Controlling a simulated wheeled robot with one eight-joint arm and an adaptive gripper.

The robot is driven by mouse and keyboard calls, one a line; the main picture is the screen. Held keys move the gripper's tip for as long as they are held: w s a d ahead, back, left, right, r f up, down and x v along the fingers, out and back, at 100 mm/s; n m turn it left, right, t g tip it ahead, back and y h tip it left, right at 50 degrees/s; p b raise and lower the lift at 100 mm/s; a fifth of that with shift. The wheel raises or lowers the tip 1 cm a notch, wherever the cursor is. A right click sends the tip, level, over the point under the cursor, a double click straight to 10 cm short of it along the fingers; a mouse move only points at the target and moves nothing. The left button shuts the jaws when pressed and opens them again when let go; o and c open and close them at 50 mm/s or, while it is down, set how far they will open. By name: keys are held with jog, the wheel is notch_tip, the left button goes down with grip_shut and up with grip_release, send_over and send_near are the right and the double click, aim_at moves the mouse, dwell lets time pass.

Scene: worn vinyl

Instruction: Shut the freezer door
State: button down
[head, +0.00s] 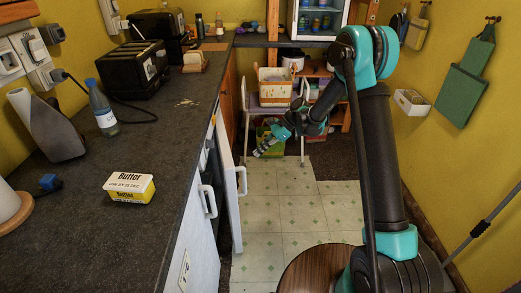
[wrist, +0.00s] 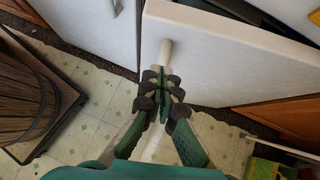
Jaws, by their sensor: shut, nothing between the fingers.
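The white freezer door (head: 226,178) stands ajar from the counter front, with a dark gap behind it and a white handle (head: 242,181) on its outer face. In the wrist view the door (wrist: 220,55) fills the upper right, and its handle (wrist: 166,51) sticks out toward my fingers. My gripper (wrist: 160,88) is shut and empty, with its fingertips just short of the handle in that picture; I cannot tell if they touch. In the head view my gripper (head: 262,150) is beyond the door, to its right, over the floor.
Another white front with a handle (head: 208,201) is nearer on the left. The counter holds a butter tub (head: 130,187) and a bottle (head: 102,108). A round wooden top (head: 310,270) stands at front. Tiled floor (head: 300,213) is clear.

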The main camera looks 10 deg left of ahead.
jog(key=s+a+f, duration=0.1)
jog(key=a, duration=0.1)
jog(key=s+a+f, duration=0.1)
jog(key=a, duration=0.1)
jog(key=s+a+f, duration=0.1)
jog(key=a+f, duration=0.1)
jog(key=shift+s+a+f, duration=0.1)
jog(key=shift+s+a, duration=0.05)
jog(key=shift+a, duration=0.05)
jog(key=shift+s+a, duration=0.2)
jog(key=shift+a, duration=0.25)
